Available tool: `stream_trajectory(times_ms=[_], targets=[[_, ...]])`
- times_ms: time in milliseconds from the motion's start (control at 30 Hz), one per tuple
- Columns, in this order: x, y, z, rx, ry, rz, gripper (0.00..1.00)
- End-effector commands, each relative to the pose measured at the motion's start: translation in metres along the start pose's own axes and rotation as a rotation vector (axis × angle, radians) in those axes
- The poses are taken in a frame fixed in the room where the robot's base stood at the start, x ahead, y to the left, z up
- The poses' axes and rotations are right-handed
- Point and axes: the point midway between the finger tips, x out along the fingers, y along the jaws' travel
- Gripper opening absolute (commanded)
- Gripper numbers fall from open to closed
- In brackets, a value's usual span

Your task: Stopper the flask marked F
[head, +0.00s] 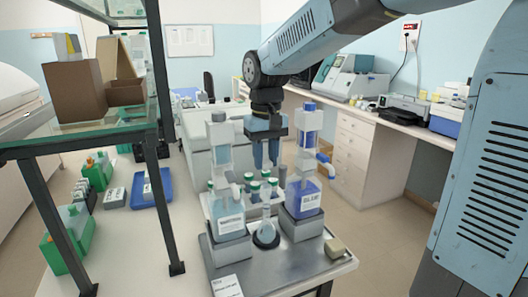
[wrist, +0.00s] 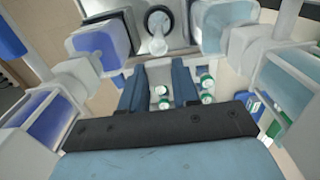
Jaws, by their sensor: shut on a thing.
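My gripper (head: 266,163) points down above the back of the tray, behind and higher than the flask. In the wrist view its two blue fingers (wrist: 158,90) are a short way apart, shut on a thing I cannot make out. No stopper is clearly visible.
Large dispensers with pale blue (head: 228,215) and dark blue liquid (head: 304,199) flank the flask. Several green-capped vials (head: 265,175) stand behind it, below my gripper. A shelf (head: 75,142) stands at left.

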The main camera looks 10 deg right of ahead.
Motion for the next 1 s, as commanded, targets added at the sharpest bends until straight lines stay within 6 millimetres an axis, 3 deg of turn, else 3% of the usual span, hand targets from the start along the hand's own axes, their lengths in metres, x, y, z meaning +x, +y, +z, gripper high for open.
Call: stream_trajectory(times_ms=[500, 1000], targets=[[0.035, 0.004, 0.000, 0.007, 0.000, 0.000, 0.02], [0.039, 0.004, 0.000, 0.007, 0.000, 0.000, 0.02]])
